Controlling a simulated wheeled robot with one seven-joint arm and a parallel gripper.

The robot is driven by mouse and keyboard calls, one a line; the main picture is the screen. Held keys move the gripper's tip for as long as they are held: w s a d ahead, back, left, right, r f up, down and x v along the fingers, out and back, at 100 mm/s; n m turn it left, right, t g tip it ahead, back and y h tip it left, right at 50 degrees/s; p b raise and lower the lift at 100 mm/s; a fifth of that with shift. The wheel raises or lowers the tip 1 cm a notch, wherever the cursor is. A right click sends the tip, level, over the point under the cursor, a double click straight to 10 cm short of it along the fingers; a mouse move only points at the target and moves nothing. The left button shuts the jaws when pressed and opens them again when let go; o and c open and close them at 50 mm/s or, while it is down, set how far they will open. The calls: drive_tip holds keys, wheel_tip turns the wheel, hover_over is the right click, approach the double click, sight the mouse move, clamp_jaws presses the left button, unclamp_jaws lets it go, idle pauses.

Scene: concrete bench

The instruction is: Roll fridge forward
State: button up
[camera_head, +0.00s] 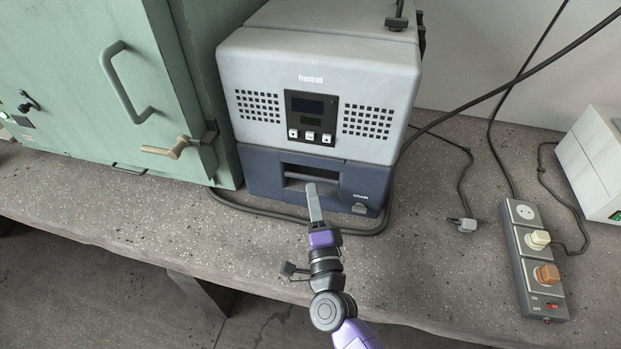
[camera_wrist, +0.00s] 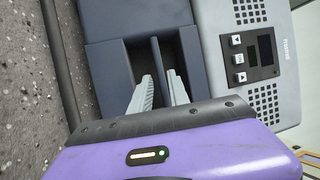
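The fridge (camera_head: 318,60) is a boxy appliance with a light grey upper body and a dark blue base, standing upright on the bench. Its dark blue front (camera_head: 262,178) has a recess with a horizontal bar (camera_head: 298,178). My gripper (camera_head: 313,188) reaches to this recess from the front. In the wrist view, my gripper's two pale fingers (camera_wrist: 162,88) stand apart at the recess, with the bar (camera_wrist: 157,58) between them. I cannot tell whether they press on it. The fridge's grey panel also shows there (camera_wrist: 228,35).
A green metal cabinet (camera_head: 85,60) stands close on the fridge's left. A black cable loops on the bench (camera_head: 440,262) around the fridge's base. A power strip (camera_head: 535,262) and a white box (camera_head: 597,150) are at right. The bench strip before the fridge is narrow.

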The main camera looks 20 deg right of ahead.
sight(309, 176)
drive_tip(key=shift+x, duration=2.8)
drive_tip(key=shift+r, duration=0.1)
clamp_jaws()
